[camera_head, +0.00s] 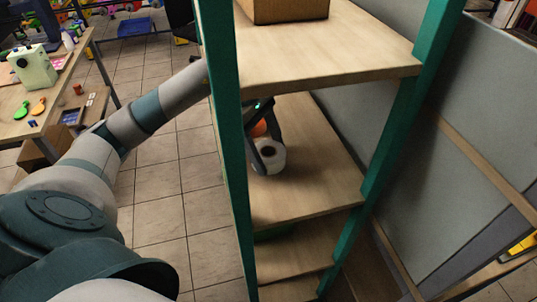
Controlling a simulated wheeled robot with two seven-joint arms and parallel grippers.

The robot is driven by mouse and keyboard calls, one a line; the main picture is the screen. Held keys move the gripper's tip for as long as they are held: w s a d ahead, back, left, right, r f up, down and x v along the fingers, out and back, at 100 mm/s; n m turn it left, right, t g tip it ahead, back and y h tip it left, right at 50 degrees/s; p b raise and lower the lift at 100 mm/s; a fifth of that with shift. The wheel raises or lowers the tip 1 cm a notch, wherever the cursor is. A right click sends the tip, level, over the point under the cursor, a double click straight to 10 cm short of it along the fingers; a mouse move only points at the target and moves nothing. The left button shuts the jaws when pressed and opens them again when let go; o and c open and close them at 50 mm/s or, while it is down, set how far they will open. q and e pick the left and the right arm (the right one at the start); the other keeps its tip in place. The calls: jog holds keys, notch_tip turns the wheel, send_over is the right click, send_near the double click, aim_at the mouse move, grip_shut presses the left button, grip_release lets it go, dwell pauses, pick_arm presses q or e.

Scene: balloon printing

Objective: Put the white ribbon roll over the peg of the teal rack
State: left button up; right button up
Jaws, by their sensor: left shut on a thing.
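The teal rack (409,115) stands in the middle with wooden shelves between teal posts. The white ribbon roll (274,163) is at the middle shelf, with its dark core hole facing up toward the camera. My left arm passes behind the front left post, and my left gripper (264,140) is shut on the roll. I cannot tell whether the roll touches the shelf. No peg can be made out. My right gripper is not in view.
An orange thing (258,128) shows beside the left gripper, partly hidden. A cardboard box (288,10) sits on the upper shelf (320,65). The middle shelf (318,180) is bare to the right of the roll. A cluttered workbench stands at the far left.

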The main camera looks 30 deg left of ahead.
pick_arm(q)
notch_tip(320, 180, down, 2)
jog(key=shift+p, duration=0.5)
jog(key=shift+f, duration=0.1)
jog(key=shift+f, duration=0.15)
jog(key=o, duration=1.1)
